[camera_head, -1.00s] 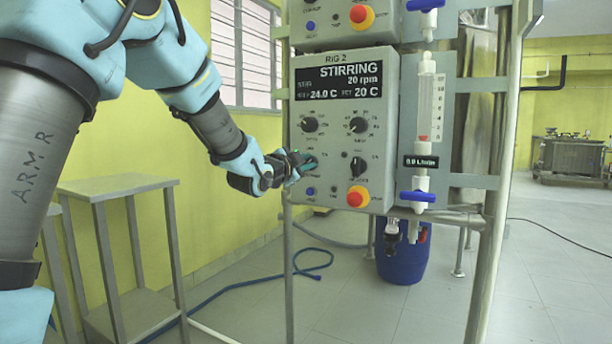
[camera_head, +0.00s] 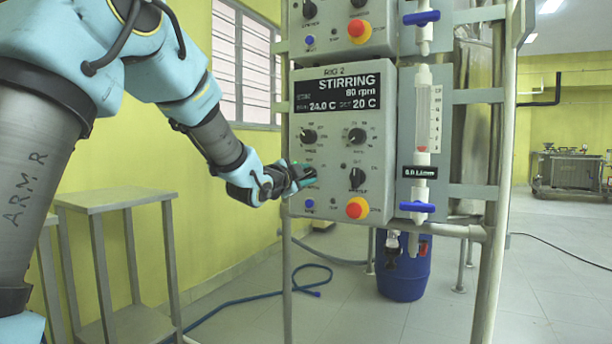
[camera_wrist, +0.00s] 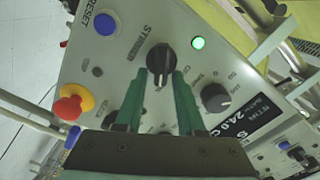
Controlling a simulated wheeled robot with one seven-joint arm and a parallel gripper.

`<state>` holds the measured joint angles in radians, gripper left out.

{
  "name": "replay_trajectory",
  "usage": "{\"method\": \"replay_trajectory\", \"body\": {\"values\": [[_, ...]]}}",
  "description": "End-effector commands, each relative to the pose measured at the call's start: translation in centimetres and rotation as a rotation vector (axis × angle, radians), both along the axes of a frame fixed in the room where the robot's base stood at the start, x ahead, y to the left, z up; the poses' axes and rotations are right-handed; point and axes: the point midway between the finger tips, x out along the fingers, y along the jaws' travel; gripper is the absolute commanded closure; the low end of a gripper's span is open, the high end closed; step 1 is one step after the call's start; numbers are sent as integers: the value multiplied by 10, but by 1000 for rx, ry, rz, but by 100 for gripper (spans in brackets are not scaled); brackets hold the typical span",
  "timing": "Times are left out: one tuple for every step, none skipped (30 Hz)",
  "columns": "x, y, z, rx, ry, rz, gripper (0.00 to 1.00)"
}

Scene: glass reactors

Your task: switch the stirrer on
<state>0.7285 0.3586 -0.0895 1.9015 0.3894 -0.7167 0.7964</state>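The Rig 2 control box (camera_head: 335,160) fills the middle of the head view. Its display (camera_head: 345,90) reads STIRRING, with an rpm figure that looks like 80, and 24.0 C and 20 C. In the wrist view the black stirrer knob (camera_wrist: 160,60) sits beside the label STIRRER, and a green lamp (camera_wrist: 198,43) beside it is lit. My gripper (camera_wrist: 158,76) has its two green fingers apart, one on each side of the knob, with narrow gaps seeming to show. In the head view my gripper (camera_head: 306,176) hides that knob.
A red-and-yellow emergency button (camera_head: 357,208) and a blue button (camera_head: 309,203) are low on the box. A second control box (camera_head: 335,25) is above. A flow meter (camera_head: 422,115) stands to the right. A grey stool (camera_head: 112,197) is at the left.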

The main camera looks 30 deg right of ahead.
Motion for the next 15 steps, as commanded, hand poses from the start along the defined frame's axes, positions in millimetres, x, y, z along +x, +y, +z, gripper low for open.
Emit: {"method": "replay_trajectory", "body": {"values": [[0,0,0,0,0,0,55],[0,0,0,0,1,0,52],[0,0,0,-1,0,0,49],[0,0,0,-1,0,0,49],[0,0,0,-1,0,0,49],[0,0,0,-1,0,0,49],[0,0,0,-1,0,0,49],[0,0,0,-1,0,0,49],[0,0,0,-1,0,0,49],[0,0,0,-1,0,0,49],[0,1,1,-1,0,0,49],[-1,3,1,-1,0,0,49],[-2,5,1,-2,0,1,49],[-4,8,1,-2,0,1,49],[-6,13,1,-2,0,1,49]]}}
